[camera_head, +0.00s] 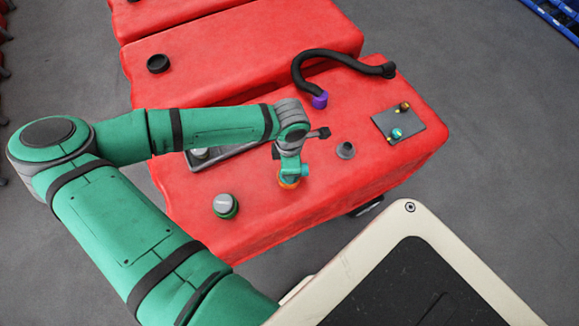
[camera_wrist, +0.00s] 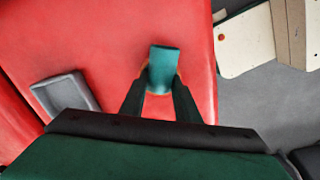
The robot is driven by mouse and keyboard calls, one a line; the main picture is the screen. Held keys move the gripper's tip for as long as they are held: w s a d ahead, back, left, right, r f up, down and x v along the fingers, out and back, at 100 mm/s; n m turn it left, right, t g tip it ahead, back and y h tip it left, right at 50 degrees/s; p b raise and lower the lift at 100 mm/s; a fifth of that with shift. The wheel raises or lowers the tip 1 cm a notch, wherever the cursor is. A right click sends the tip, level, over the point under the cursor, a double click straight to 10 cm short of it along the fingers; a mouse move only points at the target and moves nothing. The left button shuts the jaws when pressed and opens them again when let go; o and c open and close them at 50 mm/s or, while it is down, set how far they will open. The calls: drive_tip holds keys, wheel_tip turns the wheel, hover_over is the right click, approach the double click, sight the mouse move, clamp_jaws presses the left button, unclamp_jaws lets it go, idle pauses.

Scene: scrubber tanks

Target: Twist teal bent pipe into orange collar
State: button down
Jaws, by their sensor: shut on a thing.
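The teal bent pipe (camera_head: 304,170) is over the red tank's top, just above the orange collar (camera_head: 288,183). My gripper (camera_head: 291,168) is shut on the pipe and points down at the collar. In the wrist view the pipe's teal end (camera_wrist: 164,66) shows between the two dark fingers (camera_wrist: 160,88).
The red tank (camera_head: 400,165) holds a green-ringed grey cap (camera_head: 225,205), a grey cone-like fitting (camera_head: 346,150), a black hose (camera_head: 335,55) with a purple end (camera_head: 319,100), and a grey plate (camera_head: 410,128) with small fittings. A grey tray (camera_wrist: 62,95) lies left in the wrist view.

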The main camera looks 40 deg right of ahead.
drive_tip(key=shift+a+f, duration=0.15)
drive_tip(key=shift+f, duration=0.2)
